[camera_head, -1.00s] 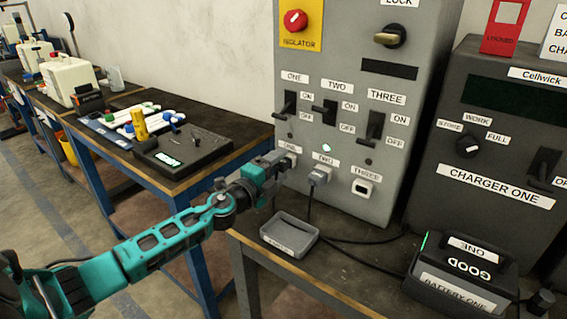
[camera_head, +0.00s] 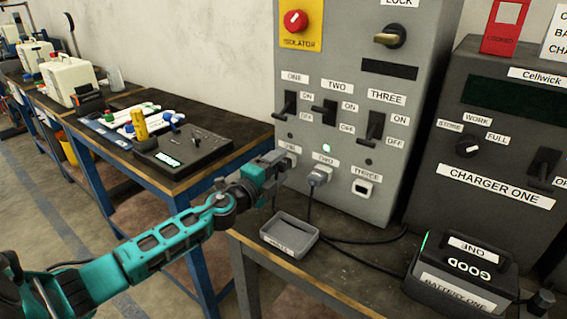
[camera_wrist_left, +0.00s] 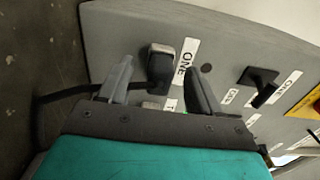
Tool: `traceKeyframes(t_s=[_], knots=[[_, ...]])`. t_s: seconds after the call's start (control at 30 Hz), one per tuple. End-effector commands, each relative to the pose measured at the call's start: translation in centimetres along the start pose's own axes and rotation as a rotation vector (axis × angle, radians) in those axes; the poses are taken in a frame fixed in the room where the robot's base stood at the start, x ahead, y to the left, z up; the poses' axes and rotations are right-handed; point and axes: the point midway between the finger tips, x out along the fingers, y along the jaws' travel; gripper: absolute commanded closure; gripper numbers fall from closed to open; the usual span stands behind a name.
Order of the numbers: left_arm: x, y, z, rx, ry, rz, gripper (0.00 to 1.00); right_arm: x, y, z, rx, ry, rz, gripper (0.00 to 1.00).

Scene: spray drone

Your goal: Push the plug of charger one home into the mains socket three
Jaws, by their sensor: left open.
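The grey cabinet (camera_head: 345,215) carries three mains sockets in a row. Socket three (camera_head: 363,187), above no visible cable, shows a pale face with a dark centre and looks empty. A grey plug (camera_head: 319,176) with a dark cable sits at socket two. My left gripper (camera_head: 277,164) is at socket one, left of sockets two and three. In the left wrist view, its open fingers (camera_wrist_left: 158,82) stand either side of a dark plug (camera_wrist_left: 160,66) with a black cable, by the label ONE. Contact cannot be told. Charger one (camera_head: 490,185) stands to the right. My right gripper is out of view.
A small grey tray (camera_head: 289,236) lies on the bench below the sockets. A dark cable (camera_head: 362,240) runs across the bench to the right. Battery one (camera_head: 462,280) stands before the charger. Socket switches (camera_head: 375,127) stick out above the sockets.

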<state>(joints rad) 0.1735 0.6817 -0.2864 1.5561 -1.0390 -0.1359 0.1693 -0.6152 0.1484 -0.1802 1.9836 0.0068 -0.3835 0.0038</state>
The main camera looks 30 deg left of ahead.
Motion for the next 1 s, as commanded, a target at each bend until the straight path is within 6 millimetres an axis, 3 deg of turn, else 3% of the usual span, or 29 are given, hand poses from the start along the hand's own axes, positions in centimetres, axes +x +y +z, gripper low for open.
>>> traceKeyframes(t_s=[0.13,0.8,1.0], knots=[[-0.01,0.03,-0.02,0.000,0.000,0.000,0.36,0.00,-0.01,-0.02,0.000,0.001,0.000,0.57],[-0.01,0.04,-0.01,0.000,0.001,0.001,1.00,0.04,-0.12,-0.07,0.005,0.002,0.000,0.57],[-0.01,0.01,-0.01,0.000,0.000,0.000,1.00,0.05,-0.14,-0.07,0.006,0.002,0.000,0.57]])
